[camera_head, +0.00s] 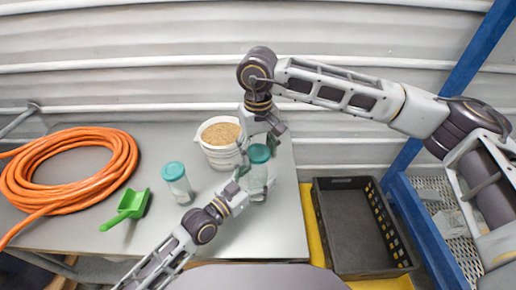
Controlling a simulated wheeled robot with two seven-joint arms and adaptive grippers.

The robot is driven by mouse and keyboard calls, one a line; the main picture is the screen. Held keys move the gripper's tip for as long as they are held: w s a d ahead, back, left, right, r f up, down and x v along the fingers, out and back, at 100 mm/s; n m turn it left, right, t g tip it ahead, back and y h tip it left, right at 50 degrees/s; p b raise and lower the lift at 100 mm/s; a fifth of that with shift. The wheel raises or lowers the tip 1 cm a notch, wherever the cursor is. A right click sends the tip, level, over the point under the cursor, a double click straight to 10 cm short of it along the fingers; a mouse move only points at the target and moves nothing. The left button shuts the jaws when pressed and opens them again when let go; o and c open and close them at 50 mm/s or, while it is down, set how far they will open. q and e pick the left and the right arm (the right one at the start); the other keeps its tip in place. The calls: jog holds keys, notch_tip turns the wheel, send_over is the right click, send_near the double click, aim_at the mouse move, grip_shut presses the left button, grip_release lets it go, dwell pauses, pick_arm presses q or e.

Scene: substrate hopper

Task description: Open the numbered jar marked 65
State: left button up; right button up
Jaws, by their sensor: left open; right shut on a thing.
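A clear jar (257,181) with a teal lid (259,154) stands upright on the right part of the grey table. My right gripper (262,145) reaches down from above and is shut at this lid; its fingertips are partly hidden. My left gripper (243,172) comes from the lower left and is open beside the same jar's left side; whether it touches the jar is unclear. A second clear jar (181,190) with a teal lid (173,171) stands to the left, apart from both grippers. No number is legible on either jar.
A white bucket (218,157) of tan grains stands just behind the jars. A green scoop (130,206) and a coiled orange hose (118,163) lie on the left of the table (270,236). A black crate (350,235) sits to the right, beside a blue frame (425,235).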

pick_arm(q)
jog(key=shift+s+a, duration=0.1)
jog(key=v, duration=1.1)
jog(key=shift+s+a, duration=0.2)
jog(key=shift+a, duration=0.05)
dwell(0.5)
jog(key=shift+s+a, duration=0.1)
dwell(0.7)
